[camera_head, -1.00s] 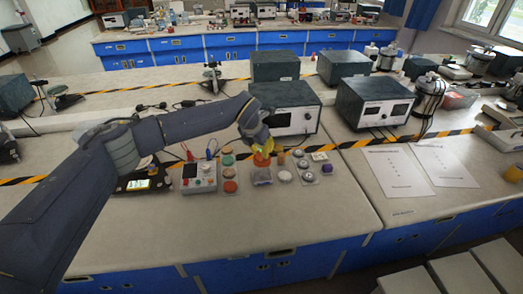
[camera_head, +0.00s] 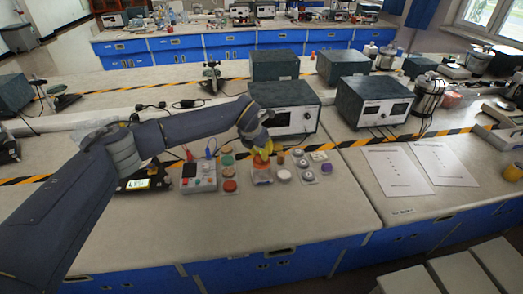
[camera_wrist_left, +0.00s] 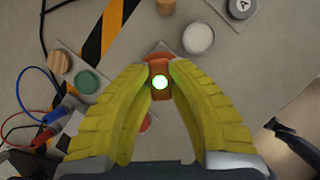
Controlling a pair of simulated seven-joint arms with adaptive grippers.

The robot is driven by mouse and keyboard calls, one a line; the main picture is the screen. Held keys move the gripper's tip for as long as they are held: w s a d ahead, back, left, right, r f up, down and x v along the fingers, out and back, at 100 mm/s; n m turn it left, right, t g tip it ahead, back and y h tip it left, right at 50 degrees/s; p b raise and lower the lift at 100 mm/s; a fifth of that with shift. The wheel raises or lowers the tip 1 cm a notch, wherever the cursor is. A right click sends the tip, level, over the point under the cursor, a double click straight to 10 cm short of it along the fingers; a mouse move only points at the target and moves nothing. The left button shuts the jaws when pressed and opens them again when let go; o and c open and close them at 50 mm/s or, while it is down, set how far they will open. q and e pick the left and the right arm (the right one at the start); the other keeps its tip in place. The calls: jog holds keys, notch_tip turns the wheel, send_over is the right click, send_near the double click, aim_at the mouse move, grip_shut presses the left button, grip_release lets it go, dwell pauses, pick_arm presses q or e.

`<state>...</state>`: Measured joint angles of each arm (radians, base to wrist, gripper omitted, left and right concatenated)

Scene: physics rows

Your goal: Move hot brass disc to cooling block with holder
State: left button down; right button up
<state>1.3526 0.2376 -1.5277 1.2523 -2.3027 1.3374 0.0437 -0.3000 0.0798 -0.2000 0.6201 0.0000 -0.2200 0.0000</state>
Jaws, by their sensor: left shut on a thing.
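My left gripper (camera_head: 263,153) has yellow fingers and reaches over the middle of the bench. It is shut on an orange piece (camera_wrist_left: 158,70), seen between its fingertips in the left wrist view with a bright green spot on it. I cannot tell whether this piece is the holder or part of the disc. In the head view the orange piece (camera_head: 261,163) shows just under the fingers, above or at a small pale base (camera_head: 262,178). The brass disc and cooling block cannot be surely told apart. My right gripper is not in view.
Left of the gripper are a control box (camera_head: 198,177) with wires and a strip with green and red discs (camera_head: 230,186). Right are a white round piece (camera_head: 284,176) and a plate of grey discs (camera_head: 306,177). Instrument boxes (camera_head: 290,110) stand behind. The front bench is clear.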

aim_at(261, 162)
pick_arm(q)
jog(key=shift+f, duration=1.85)
jog(key=shift+f, duration=0.85)
dwell(1.6)
jog(key=shift+r, duration=0.15)
jog(key=shift+r, duration=3.4)
jog(key=shift+r, duration=0.1)
